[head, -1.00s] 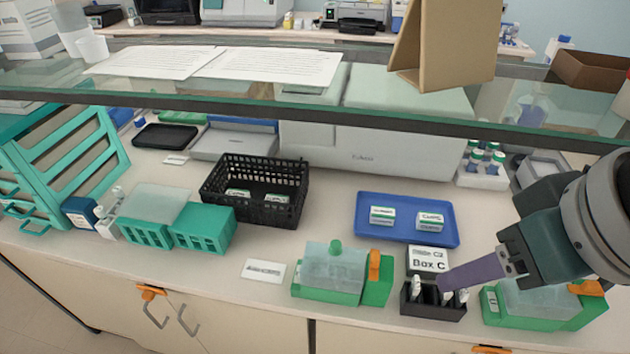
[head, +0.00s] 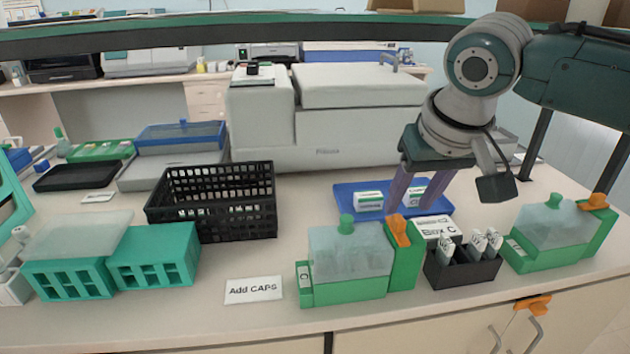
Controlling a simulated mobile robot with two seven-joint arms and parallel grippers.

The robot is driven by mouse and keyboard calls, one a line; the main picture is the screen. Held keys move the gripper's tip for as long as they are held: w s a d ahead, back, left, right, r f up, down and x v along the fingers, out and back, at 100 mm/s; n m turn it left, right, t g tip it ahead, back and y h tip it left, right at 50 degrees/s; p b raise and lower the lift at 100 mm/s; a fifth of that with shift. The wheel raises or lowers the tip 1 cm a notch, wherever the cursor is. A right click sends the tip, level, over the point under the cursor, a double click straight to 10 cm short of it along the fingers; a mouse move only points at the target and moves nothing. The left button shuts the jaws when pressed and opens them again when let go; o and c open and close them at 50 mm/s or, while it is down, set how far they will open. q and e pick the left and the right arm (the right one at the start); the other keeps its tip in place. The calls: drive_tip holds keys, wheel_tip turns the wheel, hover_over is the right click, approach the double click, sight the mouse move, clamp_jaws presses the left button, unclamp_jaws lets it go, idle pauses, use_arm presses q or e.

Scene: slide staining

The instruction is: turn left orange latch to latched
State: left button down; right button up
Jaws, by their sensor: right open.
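The left orange latch (head: 399,231) sits at the top right of the left green box (head: 405,262), beside its clear lid (head: 348,252) with a green knob. It stands upright, tilted slightly. My right gripper (head: 411,207) comes down from above right, its two purple fingers spread and nothing held between them. The left fingertip is just above the latch in the picture; I cannot tell whether they touch. A second orange latch (head: 593,202) is on the right green box (head: 575,255). My left gripper is not in view.
A black slide holder (head: 462,275) and a Box C label (head: 436,229) stand between the green boxes. A blue tray (head: 347,205) lies behind, near the gripper. A black basket (head: 212,212) is left. Another orange latch (head: 533,303) is on the cabinet doors below.

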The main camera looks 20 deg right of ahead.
sight(400, 218)
drive_tip(key=shift+b+x, duration=0.35)
drive_tip(key=shift+x, duration=1.8)
drive_tip(key=shift+c, duration=0.2)
clamp_jaws()
